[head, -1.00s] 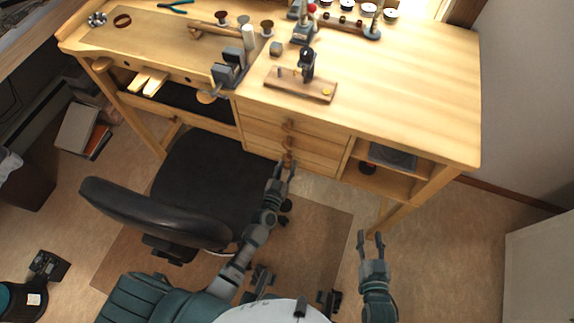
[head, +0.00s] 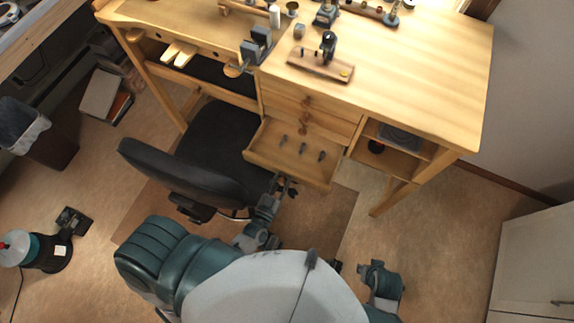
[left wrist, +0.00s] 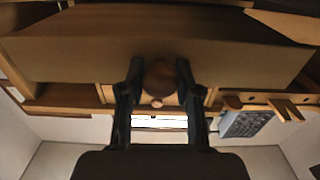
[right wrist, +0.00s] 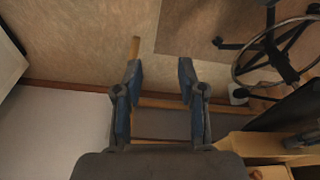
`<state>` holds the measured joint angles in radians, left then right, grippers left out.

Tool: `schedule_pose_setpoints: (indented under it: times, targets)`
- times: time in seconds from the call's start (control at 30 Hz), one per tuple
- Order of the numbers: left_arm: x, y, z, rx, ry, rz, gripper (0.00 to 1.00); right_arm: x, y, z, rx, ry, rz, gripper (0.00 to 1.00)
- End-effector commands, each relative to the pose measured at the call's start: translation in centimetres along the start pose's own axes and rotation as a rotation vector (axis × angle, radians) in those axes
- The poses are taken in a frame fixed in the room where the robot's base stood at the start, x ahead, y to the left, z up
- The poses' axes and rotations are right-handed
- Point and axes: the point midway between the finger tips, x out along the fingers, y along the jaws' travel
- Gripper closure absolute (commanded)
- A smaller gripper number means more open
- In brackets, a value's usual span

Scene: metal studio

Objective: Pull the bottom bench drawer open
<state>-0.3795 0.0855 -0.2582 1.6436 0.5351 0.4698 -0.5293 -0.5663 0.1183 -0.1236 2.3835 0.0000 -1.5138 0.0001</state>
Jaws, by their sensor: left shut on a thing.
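The bottom bench drawer (head: 268,146) stands pulled out of the wooden bench (head: 420,85) in the head view, with several small dark tools lying inside. My left gripper (head: 284,184) is at its front edge. In the left wrist view the drawer front (left wrist: 70,55) fills the upper part, and the left gripper (left wrist: 160,78) is shut on the round brown drawer knob (left wrist: 160,75). My right gripper, open and empty in the right wrist view (right wrist: 160,78), is apart from the bench; its arm shows low right in the head view, its fingers not clear.
A black office chair (head: 180,167) stands close at the left of the open drawer. Upper drawers (head: 290,97) look closed. An open shelf (head: 385,160) is to the right. A white cabinet (head: 535,265) stands at far right, with free floor before it.

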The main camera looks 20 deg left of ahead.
Motion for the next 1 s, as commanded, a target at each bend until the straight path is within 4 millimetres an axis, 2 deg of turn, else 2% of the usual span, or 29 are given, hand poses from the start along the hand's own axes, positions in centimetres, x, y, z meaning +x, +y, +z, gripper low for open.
schedule_pose_setpoints:
  times: [0.2, 0.4, 0.6, 0.97, 1.0]
  targets:
    - [-4.1, 0.0, -0.3, 0.000, 0.001, 0.000, 1.00, 3.4, -0.1, 0.0, -0.002, -0.006, -0.002, 0.60]
    - [-6.5, 0.0, -0.1, -0.001, 0.001, 0.000, 1.00, 5.5, -0.2, 0.3, -0.004, -0.010, -0.003, 0.60]
    - [-7.4, 0.0, -0.1, -0.001, 0.002, 0.000, 1.00, 6.3, -0.3, 0.5, -0.005, -0.011, -0.003, 0.60]
    - [-7.6, 0.0, 0.0, 0.000, 0.002, -0.001, 1.00, 6.5, -0.3, 0.6, -0.005, -0.012, -0.003, 0.60]
    - [-7.6, 0.0, 0.0, 0.000, 0.002, -0.001, 0.62, 6.5, -0.3, 0.6, -0.005, -0.012, -0.003, 0.60]
